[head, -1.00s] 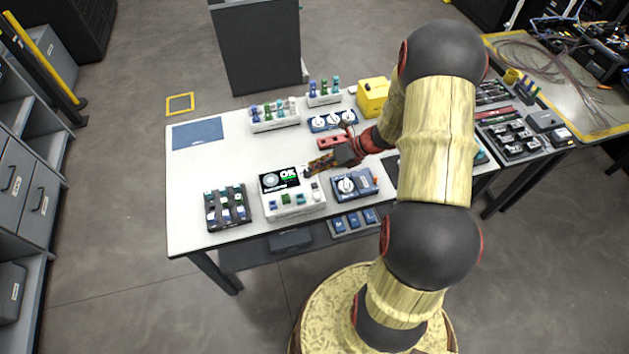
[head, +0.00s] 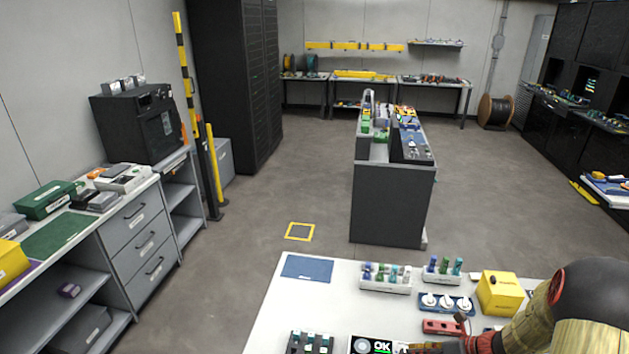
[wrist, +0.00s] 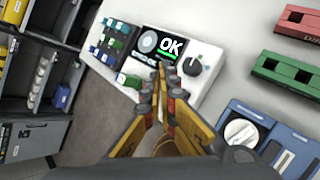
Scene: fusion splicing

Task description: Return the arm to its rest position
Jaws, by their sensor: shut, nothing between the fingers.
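My gripper (wrist: 163,76) is shut and empty in the wrist view, its two yellow and grey fingers meeting at the tips. It is over the white table (head: 262,328), in front of a white splicer unit (wrist: 199,83) whose screen reads OK. In the head view the splicer (head: 371,345) is cut by the bottom edge. My arm (head: 590,305) shows at the bottom right, reaching left over the table. The gripper's fingertips are out of the head view.
A yellow box (head: 499,294), a white rack of bottles (head: 385,283) and a red block (head: 443,327) stand on the table near my arm. In the wrist view a blue device with a white dial (wrist: 265,140) lies right of the fingers.

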